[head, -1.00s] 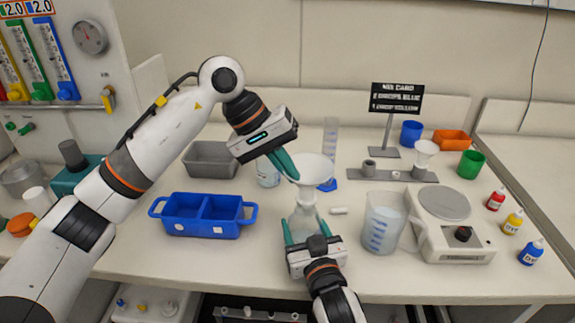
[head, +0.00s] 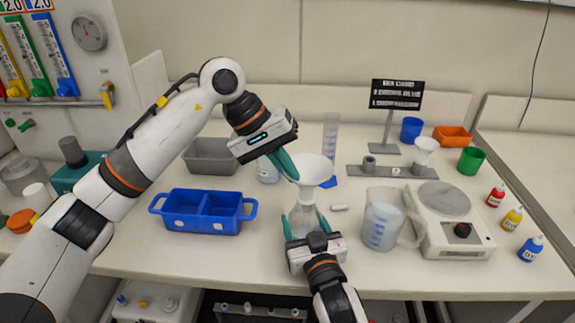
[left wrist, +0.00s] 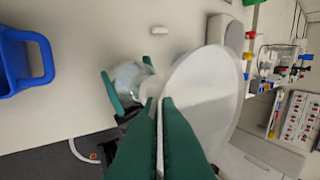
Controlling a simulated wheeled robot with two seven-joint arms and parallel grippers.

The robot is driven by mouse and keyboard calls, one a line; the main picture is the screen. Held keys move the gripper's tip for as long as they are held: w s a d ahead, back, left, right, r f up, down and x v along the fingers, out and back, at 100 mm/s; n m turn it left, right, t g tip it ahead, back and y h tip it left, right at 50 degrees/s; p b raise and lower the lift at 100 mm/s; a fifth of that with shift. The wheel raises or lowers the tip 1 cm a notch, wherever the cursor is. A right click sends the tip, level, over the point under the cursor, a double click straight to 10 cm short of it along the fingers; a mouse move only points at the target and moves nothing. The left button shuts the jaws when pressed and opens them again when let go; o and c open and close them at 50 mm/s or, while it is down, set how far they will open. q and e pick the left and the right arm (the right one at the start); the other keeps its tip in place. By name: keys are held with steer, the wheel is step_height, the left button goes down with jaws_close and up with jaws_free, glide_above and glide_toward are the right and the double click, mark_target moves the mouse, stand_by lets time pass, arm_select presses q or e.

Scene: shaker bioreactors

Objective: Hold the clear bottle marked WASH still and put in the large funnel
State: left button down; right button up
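The large white funnel (head: 314,168) is upright, and my left gripper (head: 289,166) is shut on its rim. The funnel also shows in the left wrist view (left wrist: 208,92), beside my green fingers (left wrist: 162,105). The clear bottle (head: 303,220) stands upright on the bench below it, between the fingers of my right gripper (head: 303,228), which are on both sides of it. The bottle also shows in the left wrist view (left wrist: 130,78). The funnel's stem is at the bottle's mouth; I cannot tell whether it is inside. The WASH mark is not readable.
A clear jug (head: 382,222) and a balance (head: 462,250) stand right of the bottle. A small white piece (head: 339,208) lies between. A blue two-part tray (head: 175,222) is at left. Another bottle (head: 267,172) is partly hidden behind my left gripper. A small funnel (head: 425,150) stands in a rack.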

arm_select(q)
steer(key=c, duration=1.6)
jaws_free()
steer(key=shift+a+r, duration=0.1)
steer(key=shift+r, duration=0.05)
steer(key=v, duration=1.1)
steer(key=shift+a+r, duration=0.2)
steer(key=shift+r, duration=0.1)
arm_select(e)
steer(key=o, duration=1.3)
